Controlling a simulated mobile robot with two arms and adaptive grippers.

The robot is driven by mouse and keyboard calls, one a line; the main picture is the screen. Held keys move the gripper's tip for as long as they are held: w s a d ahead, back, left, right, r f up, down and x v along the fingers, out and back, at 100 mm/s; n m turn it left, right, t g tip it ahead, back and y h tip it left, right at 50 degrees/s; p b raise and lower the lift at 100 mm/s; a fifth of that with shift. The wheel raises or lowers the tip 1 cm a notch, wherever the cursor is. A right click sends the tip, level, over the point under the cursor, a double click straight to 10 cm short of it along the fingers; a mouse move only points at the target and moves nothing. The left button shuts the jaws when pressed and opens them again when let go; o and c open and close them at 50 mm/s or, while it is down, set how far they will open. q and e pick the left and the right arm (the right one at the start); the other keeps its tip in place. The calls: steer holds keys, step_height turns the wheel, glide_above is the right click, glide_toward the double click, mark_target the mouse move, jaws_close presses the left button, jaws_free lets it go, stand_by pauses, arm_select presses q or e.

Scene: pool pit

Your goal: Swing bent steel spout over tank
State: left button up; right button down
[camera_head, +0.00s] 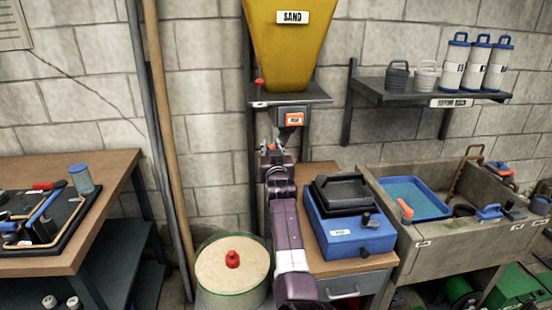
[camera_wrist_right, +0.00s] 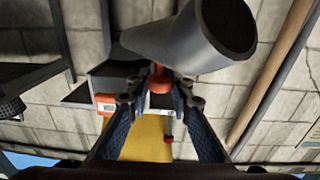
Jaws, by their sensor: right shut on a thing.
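The bent steel spout (camera_wrist_right: 190,38) shows in the right wrist view as a thick grey pipe with a dark open end. In the head view my arm and gripper largely hide it. My right gripper (camera_head: 271,149), below the sand hopper, is shut on the spout's orange-red handle (camera_wrist_right: 160,78); its fingers (camera_wrist_right: 158,92) stand either side of it. The tank (camera_head: 207,278) is a round green-rimmed vessel with a pale top and a red knob (camera_head: 232,259), in front and left of the hopper. The spout's end relative to the tank is unclear. My left gripper is out of view.
The yellow sand hopper (camera_head: 287,50) hangs above a dark plate with a red-knobbed lever (camera_head: 259,83). A blue case (camera_head: 347,236) stands on a cabinet to the right, beside a stone sink (camera_head: 420,255). A pole (camera_head: 165,130) leans behind the tank. A workbench (camera_head: 118,185) stands left.

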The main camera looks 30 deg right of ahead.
steer(key=shift+w+a+r, duration=0.15)
steer(key=shift+w, duration=0.1)
steer(key=c, duration=1.7)
jaws_free()
steer(key=shift+s, duration=0.1)
steer(key=shift+c, duration=0.2)
steer(key=v, duration=0.7)
steer(key=shift+s+a, duration=0.15)
steer(key=shift+a, duration=0.05)
steer(key=shift+c, duration=0.7)
